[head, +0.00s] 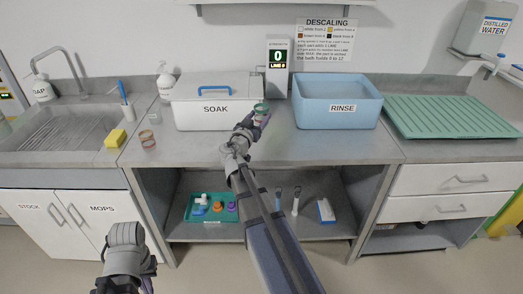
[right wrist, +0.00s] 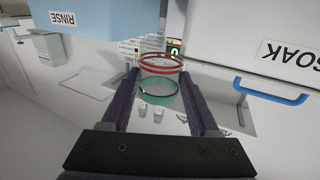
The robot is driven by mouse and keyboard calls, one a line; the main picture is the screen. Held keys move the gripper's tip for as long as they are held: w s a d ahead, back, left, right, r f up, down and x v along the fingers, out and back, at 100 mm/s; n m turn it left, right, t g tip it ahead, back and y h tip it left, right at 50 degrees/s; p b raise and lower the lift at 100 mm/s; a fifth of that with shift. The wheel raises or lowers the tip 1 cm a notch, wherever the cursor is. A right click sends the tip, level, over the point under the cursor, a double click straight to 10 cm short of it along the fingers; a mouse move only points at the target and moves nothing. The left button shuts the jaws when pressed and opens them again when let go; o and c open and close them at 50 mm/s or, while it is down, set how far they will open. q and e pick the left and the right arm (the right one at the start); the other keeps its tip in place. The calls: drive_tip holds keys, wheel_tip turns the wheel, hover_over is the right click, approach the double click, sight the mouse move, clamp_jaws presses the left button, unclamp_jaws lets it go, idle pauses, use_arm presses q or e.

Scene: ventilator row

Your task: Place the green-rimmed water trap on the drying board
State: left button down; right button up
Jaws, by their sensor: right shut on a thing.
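The green-rimmed water trap (head: 262,107) is a small clear cup held above the counter in front of the soak tub. In the right wrist view the trap (right wrist: 160,82) shows a green-tinted end and a red ring at the other end. My right gripper (head: 260,119) is shut on it, one finger on each side. The drying board (head: 455,116) is a green ribbed board on the counter at the right, well apart from the trap. My left gripper (head: 148,284) is at the bottom left, cut off by the frame edge; its fingers are unclear.
The white lidded soak tub (head: 215,112) and open blue rinse tub (head: 338,115) stand on the counter; the rinse tub lies between trap and board. Another cup with a brownish-red rim (head: 148,140) stands at the left. A teal tray (head: 211,208) is on the shelf below.

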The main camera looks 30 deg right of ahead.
drive_tip(key=shift+f+b, duration=4.95)
drive_tip(key=shift+f, duration=0.1)
drive_tip(key=shift+r, duration=0.15)
drive_tip(key=o, duration=0.9)
drive_tip(key=shift+f, duration=0.2)
drive_tip(key=o, duration=0.4)
drive_tip(key=shift+o, duration=0.2)
drive_tip(key=shift+r, duration=0.1)
drive_tip(key=shift+r, duration=0.2)
drive_tip(key=v, duration=1.2)
